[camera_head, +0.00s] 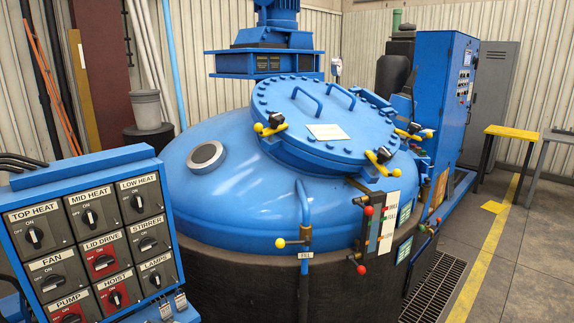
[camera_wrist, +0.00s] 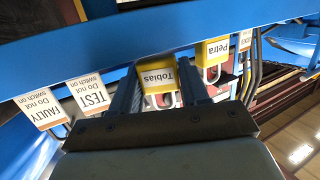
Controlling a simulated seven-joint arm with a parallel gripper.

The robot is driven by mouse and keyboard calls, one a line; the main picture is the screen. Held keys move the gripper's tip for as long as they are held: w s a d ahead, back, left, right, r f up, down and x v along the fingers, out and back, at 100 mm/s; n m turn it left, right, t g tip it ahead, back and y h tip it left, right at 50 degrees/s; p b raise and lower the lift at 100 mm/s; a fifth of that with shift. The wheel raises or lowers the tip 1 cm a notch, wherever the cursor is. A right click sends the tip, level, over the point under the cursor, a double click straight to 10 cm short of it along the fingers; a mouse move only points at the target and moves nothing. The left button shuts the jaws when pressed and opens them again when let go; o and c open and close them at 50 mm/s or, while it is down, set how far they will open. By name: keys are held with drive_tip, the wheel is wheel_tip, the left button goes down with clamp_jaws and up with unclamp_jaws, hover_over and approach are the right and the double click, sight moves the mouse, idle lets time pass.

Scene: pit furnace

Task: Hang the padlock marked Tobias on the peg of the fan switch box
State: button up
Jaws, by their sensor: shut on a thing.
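The padlock marked Tobias (camera_wrist: 157,76) has a yellow body with a white name label, which reads upside down in the wrist view. My gripper (camera_wrist: 160,88) is shut on it, one dark finger on each side. The fan switch box (camera_head: 55,278) is a grey box with a black knob, in the left column of the blue panel in the head view, below TOP HEAT and above PUMP. Its peg is too small to make out. My gripper is outside the head view.
A yellow padlock marked Petra (camera_wrist: 213,50) hangs close beside my gripper. Tags marked TEST (camera_wrist: 90,94) and FAULTY (camera_wrist: 42,108) hang on the other side. Neighbouring switch boxes, such as the red LID DRIVE box (camera_head: 102,256), sit tightly around the fan box. The blue furnace (camera_head: 235,205) stands behind.

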drive_tip(key=shift+s+d, duration=1.1)
drive_tip(key=shift+d, duration=0.1)
